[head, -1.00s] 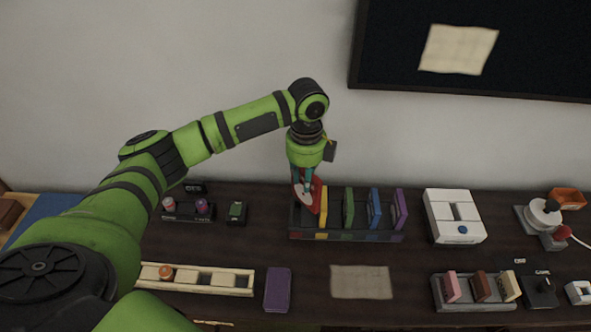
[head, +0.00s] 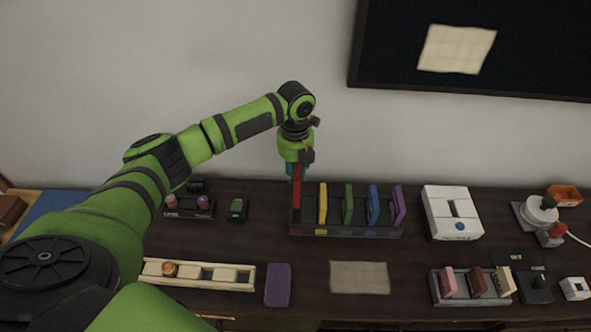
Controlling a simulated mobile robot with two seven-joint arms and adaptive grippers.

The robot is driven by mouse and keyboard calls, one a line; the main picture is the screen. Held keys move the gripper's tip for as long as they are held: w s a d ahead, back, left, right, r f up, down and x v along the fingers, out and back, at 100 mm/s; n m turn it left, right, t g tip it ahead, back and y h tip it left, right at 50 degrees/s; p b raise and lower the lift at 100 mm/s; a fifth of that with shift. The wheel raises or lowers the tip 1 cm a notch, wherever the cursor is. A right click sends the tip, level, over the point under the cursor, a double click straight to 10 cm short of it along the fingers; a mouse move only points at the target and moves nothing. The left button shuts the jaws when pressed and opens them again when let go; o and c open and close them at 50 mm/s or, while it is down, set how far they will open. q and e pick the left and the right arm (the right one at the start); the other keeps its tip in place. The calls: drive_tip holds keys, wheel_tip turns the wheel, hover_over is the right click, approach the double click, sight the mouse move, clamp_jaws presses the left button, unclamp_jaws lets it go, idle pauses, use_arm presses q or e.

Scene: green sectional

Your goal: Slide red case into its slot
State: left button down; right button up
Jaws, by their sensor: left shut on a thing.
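The red case (head: 297,200) stands upright, edge toward me, at the left end of the dark slotted rack (head: 345,234). Its lower end is at the leftmost slot, left of the yellow case (head: 323,203); I cannot tell how deep it sits. Its top is higher than the other cases. My left gripper (head: 295,172) is shut on the red case's upper part, and its fingers are partly hidden. The green case (head: 348,204), blue case (head: 373,205) and purple case (head: 399,206) stand farther right in the rack. My right gripper is not in view.
A white device (head: 453,212) stands right of the rack. A small dark tray with pots (head: 189,208) is to the left. In front lie a cream slotted tray (head: 222,277), a purple block (head: 278,285) and a beige cloth (head: 360,277). The wall is behind.

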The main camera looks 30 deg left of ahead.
use_arm(q)
drive_tip(key=shift+r+p, duration=0.15)
drive_tip(key=shift+p, duration=0.35)
drive_tip(key=shift+f+b, duration=1.85)
drive_tip(key=shift+f, duration=1.2)
drive_tip(key=shift+p, duration=0.75)
drive_tip(key=shift+f+b, duration=1.95)
drive_tip(key=shift+f, duration=0.85)
drive_tip(key=c, duration=0.9)
unclamp_jaws()
drive_tip(key=shift+c, duration=0.2)
drive_tip(key=shift+r, duration=0.15)
